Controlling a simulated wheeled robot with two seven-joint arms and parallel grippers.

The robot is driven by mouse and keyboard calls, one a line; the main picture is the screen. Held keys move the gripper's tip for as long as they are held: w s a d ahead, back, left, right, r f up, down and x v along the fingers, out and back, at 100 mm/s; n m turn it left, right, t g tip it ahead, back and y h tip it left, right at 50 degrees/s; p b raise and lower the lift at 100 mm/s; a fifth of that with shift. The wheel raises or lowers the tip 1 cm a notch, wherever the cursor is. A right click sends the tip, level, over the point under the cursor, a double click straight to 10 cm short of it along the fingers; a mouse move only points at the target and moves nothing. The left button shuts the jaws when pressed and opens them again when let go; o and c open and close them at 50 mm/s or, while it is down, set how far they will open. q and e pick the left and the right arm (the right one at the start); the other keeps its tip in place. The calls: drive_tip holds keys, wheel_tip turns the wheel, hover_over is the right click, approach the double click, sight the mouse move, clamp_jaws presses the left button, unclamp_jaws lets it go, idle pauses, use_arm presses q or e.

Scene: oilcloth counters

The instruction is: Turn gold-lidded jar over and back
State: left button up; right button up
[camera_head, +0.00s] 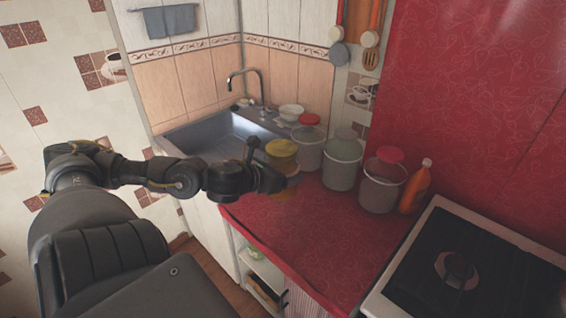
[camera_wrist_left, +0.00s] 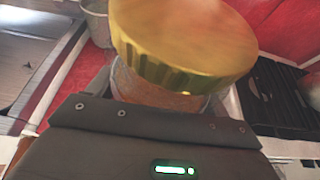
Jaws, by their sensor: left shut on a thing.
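The gold-lidded jar (camera_head: 282,150) is held at the front edge of the red counter, near the sink, with its lid up. In the left wrist view its ridged gold lid (camera_wrist_left: 185,40) fills the upper middle, with part of the clear body and orange contents below it. My left gripper (camera_head: 284,181) is shut around the jar's body, below the lid. The jar's base is partly hidden, so I cannot tell whether it touches the counter. My right gripper is not in view.
Behind the jar stand a red-lidded container (camera_head: 308,150), a green-lidded container (camera_head: 342,168) and another red-lidded container (camera_head: 380,187). An orange bottle (camera_head: 414,188) and a stove (camera_head: 470,265) are at the right. A sink (camera_head: 215,137) is at the left. The front counter (camera_head: 310,235) is clear.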

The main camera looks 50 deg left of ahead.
sight(282, 160)
use_arm(q)
wheel_tip(282, 160, up, 4)
drive_tip(key=p, duration=0.2)
drive_tip(key=shift+p, duration=0.35)
drive_tip(key=shift+r+p, duration=0.55)
drive_tip(key=shift+p, duration=0.05)
drive_tip(key=shift+r, duration=0.15)
